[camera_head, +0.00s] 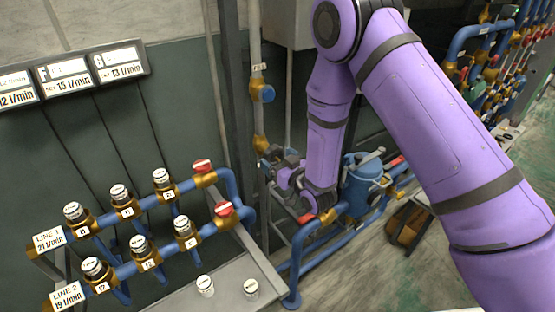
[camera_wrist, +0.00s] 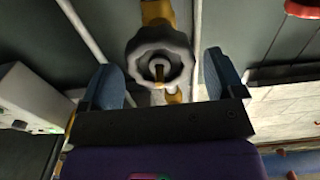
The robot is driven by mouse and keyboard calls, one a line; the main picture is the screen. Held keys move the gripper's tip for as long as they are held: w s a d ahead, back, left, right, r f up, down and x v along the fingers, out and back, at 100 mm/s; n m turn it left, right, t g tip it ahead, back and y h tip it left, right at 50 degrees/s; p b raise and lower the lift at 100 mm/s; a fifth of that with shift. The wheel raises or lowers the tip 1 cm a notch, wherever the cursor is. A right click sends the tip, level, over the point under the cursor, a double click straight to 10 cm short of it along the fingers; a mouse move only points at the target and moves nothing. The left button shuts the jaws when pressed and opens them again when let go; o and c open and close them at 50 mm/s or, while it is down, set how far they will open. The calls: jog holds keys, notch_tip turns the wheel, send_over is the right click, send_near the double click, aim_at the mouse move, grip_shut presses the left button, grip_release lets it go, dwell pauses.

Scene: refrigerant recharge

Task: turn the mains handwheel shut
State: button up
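A grey, scalloped handwheel (camera_wrist: 159,62) on a brass valve body (camera_wrist: 157,12) faces the camera in the wrist view. My gripper (camera_wrist: 164,76) is open, with one blue-padded finger on each side of the wheel. Gaps show between the fingers and the rim, and I cannot tell how far the fingers reach along it. In the head view my gripper (camera_head: 281,168) is beside the vertical pipe, below a brass fitting (camera_head: 260,144). My gripper and wrist mostly hide the wheel there.
A blue valve knob (camera_head: 264,93) sits higher on the same pipe. A blue canister (camera_head: 362,188) and blue pipes stand close right of my wrist. Two valve lines with red handles (camera_head: 203,166) are at left, above a grey ledge (camera_head: 224,283). Open floor lies at lower right.

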jog(key=c, duration=0.7)
jog(key=m, duration=0.3)
jog(key=shift+d, duration=0.15)
jog(key=shift+m, duration=0.9)
jog(key=shift+m, duration=1)
jog(key=m, duration=0.2)
jog(key=shift+m, duration=0.3)
